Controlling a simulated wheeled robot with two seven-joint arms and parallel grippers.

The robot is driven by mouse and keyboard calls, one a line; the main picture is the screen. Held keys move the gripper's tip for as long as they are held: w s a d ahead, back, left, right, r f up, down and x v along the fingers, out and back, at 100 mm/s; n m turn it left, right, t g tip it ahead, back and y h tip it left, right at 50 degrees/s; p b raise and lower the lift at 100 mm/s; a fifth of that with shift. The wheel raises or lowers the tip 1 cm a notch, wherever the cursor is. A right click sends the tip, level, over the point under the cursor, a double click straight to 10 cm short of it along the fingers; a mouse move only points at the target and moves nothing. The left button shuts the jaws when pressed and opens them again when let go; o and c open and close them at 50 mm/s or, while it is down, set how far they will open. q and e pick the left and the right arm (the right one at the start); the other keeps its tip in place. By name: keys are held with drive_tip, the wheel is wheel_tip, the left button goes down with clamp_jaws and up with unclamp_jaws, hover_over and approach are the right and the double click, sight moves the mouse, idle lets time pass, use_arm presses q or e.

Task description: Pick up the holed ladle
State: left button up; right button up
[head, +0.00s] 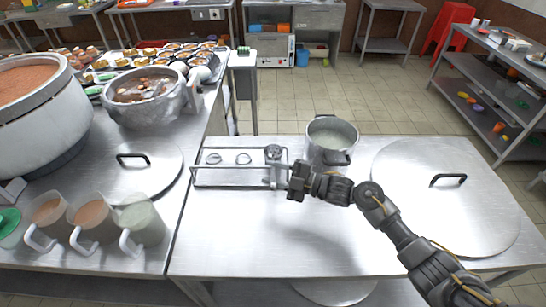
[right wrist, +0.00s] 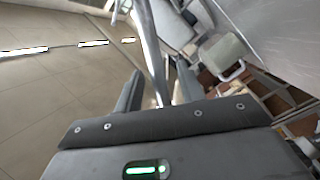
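A low metal rack (head: 225,184) stands on the table, left of the pot. Two ring-shaped ends (head: 213,158) and (head: 243,158) and a round metal piece (head: 273,152) show along it. I cannot tell which of them belongs to the holed ladle; no holes can be made out. My right gripper (head: 291,184) is at the rack's right end. In the right wrist view its two fingers (right wrist: 157,90) are apart, with a shiny metal bar (right wrist: 150,45) running between them. Whether the bar is a ladle handle or part of the rack is unclear. My left gripper is out of view.
A metal pot (head: 330,138) stands behind my right gripper. A large round lid (head: 410,185) lies at the right, another lid (head: 150,160) at the left. Several mugs (head: 95,220) stand on the left counter, with a large stockpot (head: 35,110) behind. The table's front middle is clear.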

clamp_jaws()
idle(1.4)
